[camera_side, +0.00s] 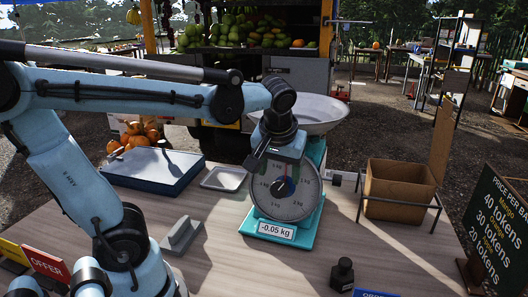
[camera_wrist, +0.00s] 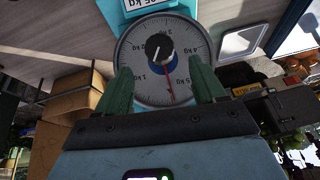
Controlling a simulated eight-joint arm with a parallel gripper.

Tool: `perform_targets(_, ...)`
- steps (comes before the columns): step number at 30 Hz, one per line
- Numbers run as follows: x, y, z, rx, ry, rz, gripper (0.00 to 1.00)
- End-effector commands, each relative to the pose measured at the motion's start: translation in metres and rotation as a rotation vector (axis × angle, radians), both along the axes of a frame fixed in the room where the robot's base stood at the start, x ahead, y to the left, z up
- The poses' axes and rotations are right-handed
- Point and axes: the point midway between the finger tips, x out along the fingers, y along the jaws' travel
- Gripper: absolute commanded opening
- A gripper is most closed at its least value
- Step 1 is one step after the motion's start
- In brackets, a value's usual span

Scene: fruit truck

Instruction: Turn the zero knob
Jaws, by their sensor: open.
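The teal scale (camera_side: 292,232) stands on the table with a round white dial (camera_side: 300,203). A label on its base reads -0,05 kg. In the wrist view the dial appears upside down, with a black knob (camera_wrist: 158,46) with a white line at its middle. A blue disc (camera_wrist: 165,66) and a red needle (camera_wrist: 169,84) show by the knob. My gripper (camera_wrist: 160,66) is open and empty, its green fingers apart across the dial view. In the side view my gripper (camera_side: 280,160) hangs before the dial's upper part and partly hides it. Contact with the knob cannot be told.
A metal pan (camera_side: 318,112) sits atop the scale. A brown box (camera_side: 400,187) in a rack stands right. A dark bottle (camera_side: 342,274) stands in front.

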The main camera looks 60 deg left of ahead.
Motion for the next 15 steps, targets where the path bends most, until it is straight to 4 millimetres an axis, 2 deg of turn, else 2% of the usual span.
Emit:
perform_targets(6, 0.008, 0.01, -0.028, 0.0, -0.001, 0.002, 0.69)
perform_targets(15, 0.014, 0.017, -0.052, 0.001, -0.001, 0.0, 0.69)
